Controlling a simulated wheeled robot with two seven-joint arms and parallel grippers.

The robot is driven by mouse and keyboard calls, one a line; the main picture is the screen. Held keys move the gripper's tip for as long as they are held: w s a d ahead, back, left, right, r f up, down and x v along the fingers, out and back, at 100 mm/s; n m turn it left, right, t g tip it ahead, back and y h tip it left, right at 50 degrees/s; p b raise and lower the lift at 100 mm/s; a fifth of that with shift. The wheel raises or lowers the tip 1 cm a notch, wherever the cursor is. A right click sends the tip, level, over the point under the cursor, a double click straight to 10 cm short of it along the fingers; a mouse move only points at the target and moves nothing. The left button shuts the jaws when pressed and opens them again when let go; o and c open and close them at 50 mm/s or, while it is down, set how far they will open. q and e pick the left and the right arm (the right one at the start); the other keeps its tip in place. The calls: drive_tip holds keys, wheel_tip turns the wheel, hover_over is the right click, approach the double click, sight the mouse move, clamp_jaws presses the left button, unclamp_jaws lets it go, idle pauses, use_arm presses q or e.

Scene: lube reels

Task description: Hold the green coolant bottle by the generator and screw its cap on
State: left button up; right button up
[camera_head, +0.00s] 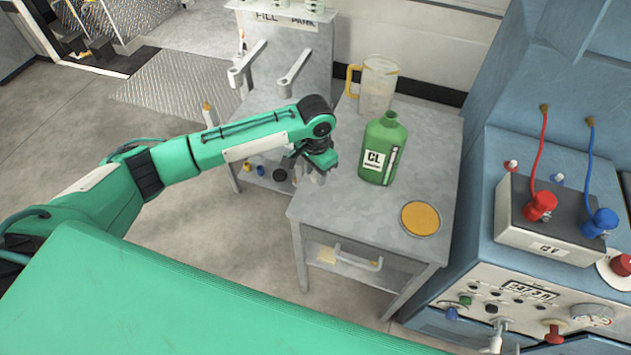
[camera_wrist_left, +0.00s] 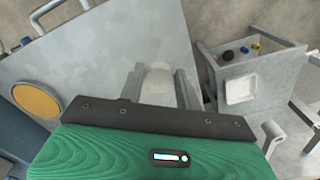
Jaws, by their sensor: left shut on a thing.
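The green coolant bottle (camera_head: 384,150), labelled CL, stands upright on the grey metal table (camera_head: 330,208). Its green neck (camera_head: 390,118) shows no cap on it. My left gripper (camera_head: 318,176) is over the table's left edge, to the left of the bottle and apart from it. In the left wrist view a small pale round cap (camera_wrist_left: 158,82) sits between the two fingers of my left gripper (camera_wrist_left: 160,88), which is shut on it. The bottle is not in the left wrist view. My right gripper is in neither view.
A clear jug (camera_head: 378,88) with a yellow handle stands behind the bottle. An orange round lid (camera_head: 420,218) lies at the front right. The blue generator (camera_head: 478,240) with a battery box (camera_head: 550,222) is on the right. A grey stand (camera_head: 285,52) rises behind left.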

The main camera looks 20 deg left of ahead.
sight(316, 176)
use_arm(q)
wheel_tip(316, 176, up, 15)
drive_tip(key=b, duration=0.1)
drive_tip(key=shift+f, duration=0.2)
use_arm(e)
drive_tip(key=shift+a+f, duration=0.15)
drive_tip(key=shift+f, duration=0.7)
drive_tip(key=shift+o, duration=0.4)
